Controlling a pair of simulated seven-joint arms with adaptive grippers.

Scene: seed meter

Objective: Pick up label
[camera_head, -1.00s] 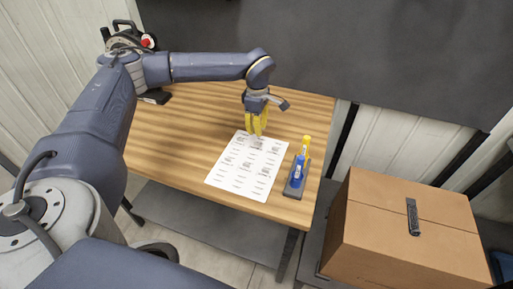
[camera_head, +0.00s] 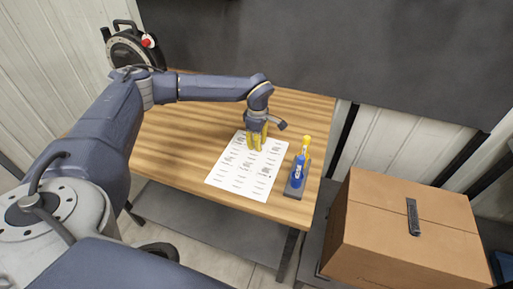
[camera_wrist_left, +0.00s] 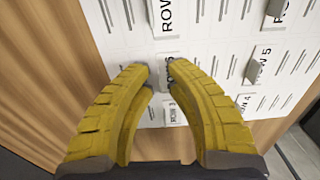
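A white label sheet (camera_head: 238,178) lies on the wooden table, with small printed row labels standing out from it. My left gripper (camera_head: 256,149) points down at the sheet's far part, its yellow fingers at or just above the paper. In the left wrist view the fingertips (camera_wrist_left: 152,72) are apart with a narrow gap. A label (camera_wrist_left: 174,74) shows beside the right fingertip, partly hidden by it; I cannot tell whether they touch. Other labels nearby read ROW 5 (camera_wrist_left: 261,64) and ROW 3 (camera_wrist_left: 173,112). My right gripper is out of view.
A dark holder (camera_head: 293,193) with a blue tube (camera_head: 298,172) and a yellow item (camera_head: 306,146) stands right of the sheet. The table's left part (camera_head: 185,130) is bare.

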